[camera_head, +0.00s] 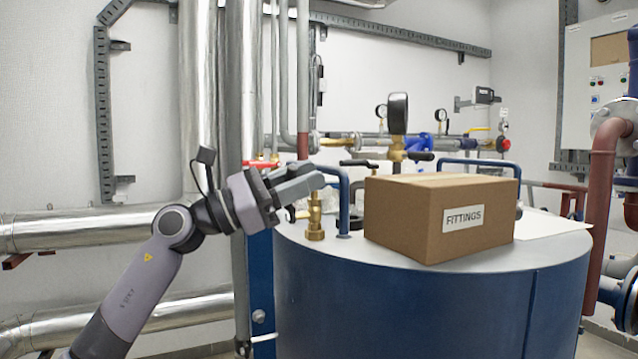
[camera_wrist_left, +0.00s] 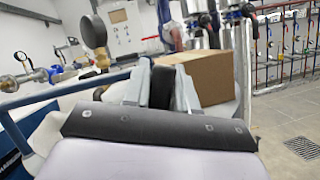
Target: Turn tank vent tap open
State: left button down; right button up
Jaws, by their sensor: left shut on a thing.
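The tank vent tap (camera_head: 315,222) has a brass body and stands upright on the left part of the blue tank's (camera_head: 400,305) grey lid. My left gripper (camera_head: 305,184) is at the top of this tap. In the left wrist view its fingers (camera_wrist_left: 161,90) are shut on a black part, which looks like the tap's handle (camera_wrist_left: 161,86). In the head view the fingers hide the handle, so its angle cannot be told. My right gripper is not in view.
A cardboard box marked FITTINGS (camera_head: 478,218) stands on the lid, right of the tap. A blue rail (camera_head: 344,205) rises close beside the tap. A gauge (camera_head: 398,112) on a brass valve stands behind. Silver pipes (camera_head: 90,228) run at the left.

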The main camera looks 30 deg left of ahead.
pick_arm(q)
jog(key=n, duration=0.1)
jog(key=a+n+t+y+p, duration=0.1)
jog(key=n, duration=0.1)
jog(key=w+r+n+p, duration=0.1)
jog(key=shift+a+t+y, duration=0.25)
jog(key=shift+t+y, duration=0.05)
jog(key=shift+t, duration=0.1)
jog(key=shift+w+a+f+n+p, duration=0.1)
jog(key=shift+w+n+p, duration=0.05)
jog(key=shift+n+p, duration=0.3)
jog(key=shift+w+a+n+t+y+p, duration=0.1)
jog(key=shift+a+n+t+y+p, duration=0.1)
jog(key=shift+n, duration=0.3)
jog(key=shift+w+a+n+t+y+p, duration=0.1)
jog(key=shift+n+t+p, duration=0.1)
jog(key=shift+n, duration=0.25)
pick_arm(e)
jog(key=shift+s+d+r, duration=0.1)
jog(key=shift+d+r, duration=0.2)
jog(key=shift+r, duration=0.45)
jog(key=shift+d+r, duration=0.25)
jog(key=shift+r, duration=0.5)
pick_arm(q)
jog(key=shift+f, duration=0.1)
jog(key=c, duration=1)
grip_release()
